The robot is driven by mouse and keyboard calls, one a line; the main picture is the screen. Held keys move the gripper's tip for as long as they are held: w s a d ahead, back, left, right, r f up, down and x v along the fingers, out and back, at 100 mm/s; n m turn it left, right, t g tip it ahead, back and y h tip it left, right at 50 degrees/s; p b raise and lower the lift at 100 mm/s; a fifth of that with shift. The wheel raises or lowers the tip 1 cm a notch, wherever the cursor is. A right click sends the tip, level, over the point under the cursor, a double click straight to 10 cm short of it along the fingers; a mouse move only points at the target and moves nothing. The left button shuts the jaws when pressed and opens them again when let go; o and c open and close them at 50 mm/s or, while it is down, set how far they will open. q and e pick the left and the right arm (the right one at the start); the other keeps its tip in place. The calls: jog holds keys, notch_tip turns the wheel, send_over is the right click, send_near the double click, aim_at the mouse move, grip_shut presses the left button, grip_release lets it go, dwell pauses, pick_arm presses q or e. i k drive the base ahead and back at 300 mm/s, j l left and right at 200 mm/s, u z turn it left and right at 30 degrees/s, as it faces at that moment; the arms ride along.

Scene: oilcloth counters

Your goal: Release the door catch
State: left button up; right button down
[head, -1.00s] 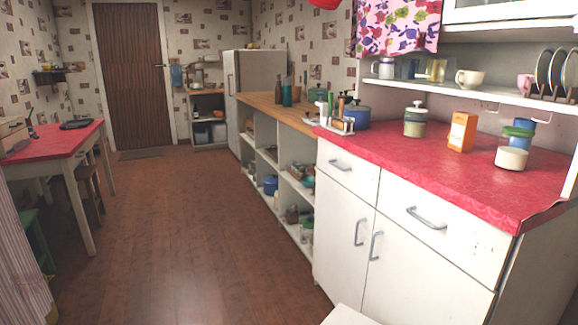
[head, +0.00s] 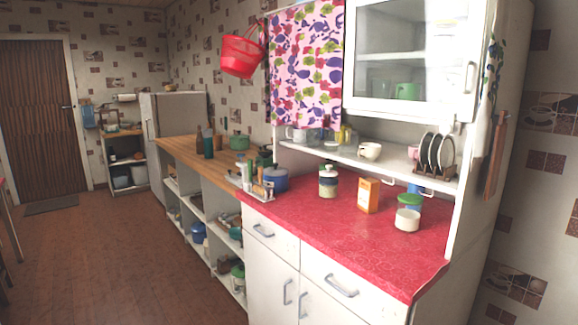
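A brown wooden door (head: 38,140) stands shut in the far wall at the left, with a small dark handle (head: 66,107) near its right edge. A white wall cabinet at the upper right has a glazed door (head: 408,30) with a pale handle (head: 470,77) on its right side; it looks shut. Two white lower cupboard doors have grey handles, the left door (head: 270,285) and the right door (head: 325,306); both look shut. I cannot make out a separate catch clearly on any door. Neither of my grippers is in view.
The red countertop (head: 340,235) holds jars, an orange box (head: 368,195) and a blue pot (head: 274,179). A plate rack (head: 436,172) stands on the shelf above. A red bucket (head: 240,57) hangs by the curtain (head: 305,65).

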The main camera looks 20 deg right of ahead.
aim_at(446, 128)
jog(key=z, duration=1.35)
